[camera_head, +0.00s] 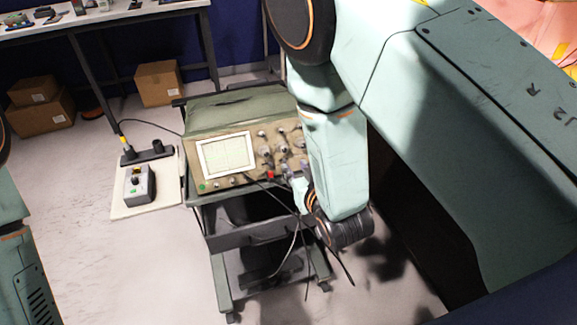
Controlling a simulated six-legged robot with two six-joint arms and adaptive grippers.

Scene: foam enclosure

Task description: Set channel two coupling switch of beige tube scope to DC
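The beige tube scope (209,183) stands on a green cart in the middle of the view, its front panel facing me. It has a pale gridded screen (226,154) on the left and several knobs to the right of it. A red spot shows low on the panel. My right arm comes down from the upper right and hides the panel's right end. My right gripper (289,178) is at the panel's lower right, small and partly hidden by the arm. I cannot tell whether it touches the panel. The channel two coupling switch cannot be made out. My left gripper is out of view.
Cables hang in front of the cart (222,285). Left of it, a pale board (158,200) carries a grey control box (139,187) and black parts. Cardboard boxes (158,84) sit under a table (100,20) at the back. Bare floor lies at the lower left.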

